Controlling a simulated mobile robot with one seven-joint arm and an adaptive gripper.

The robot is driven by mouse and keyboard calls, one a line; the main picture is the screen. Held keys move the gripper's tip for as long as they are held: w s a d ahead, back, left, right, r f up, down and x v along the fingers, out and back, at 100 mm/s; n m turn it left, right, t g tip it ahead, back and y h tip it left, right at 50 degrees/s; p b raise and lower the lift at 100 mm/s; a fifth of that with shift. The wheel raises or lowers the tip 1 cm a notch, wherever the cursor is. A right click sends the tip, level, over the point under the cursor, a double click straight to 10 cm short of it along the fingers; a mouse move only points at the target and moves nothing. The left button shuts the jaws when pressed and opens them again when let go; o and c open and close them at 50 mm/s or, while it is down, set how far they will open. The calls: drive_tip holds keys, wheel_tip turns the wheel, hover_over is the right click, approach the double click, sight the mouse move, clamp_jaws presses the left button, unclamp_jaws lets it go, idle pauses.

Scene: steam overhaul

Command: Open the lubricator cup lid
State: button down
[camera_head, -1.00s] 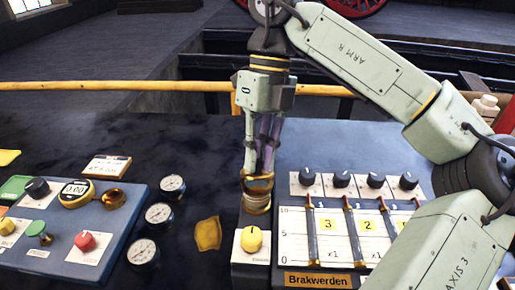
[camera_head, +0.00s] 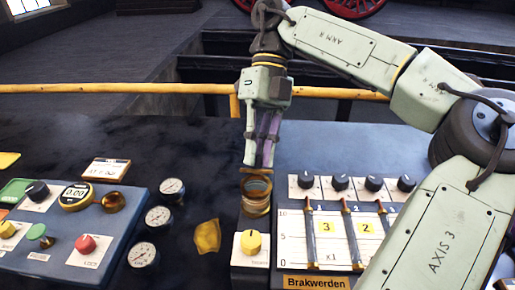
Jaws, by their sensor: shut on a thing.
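The brass lubricator cup (camera_head: 256,207) stands upright behind the yellow knob, at the left end of the slider panel. Its lid (camera_head: 256,172) seems raised at the top of the cup, with its edge at my fingertips; how far it is tilted is hard to tell. My gripper (camera_head: 259,164) points down just above the cup. Its fingers are close together and shut on the lid's edge. The fingers hide part of the contact.
A yellow knob (camera_head: 251,242) sits in front of the cup. A panel with sliders (camera_head: 345,232) and black knobs stands to the right. Several gauges (camera_head: 159,217) and a yellow cloth-like piece (camera_head: 207,236) lie left. A yellow rail (camera_head: 120,87) runs behind.

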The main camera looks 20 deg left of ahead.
drive_tip(key=c, duration=1.6)
unclamp_jaws()
drive_tip(key=shift+o, duration=0.2)
drive_tip(key=shift+s, duration=0.15)
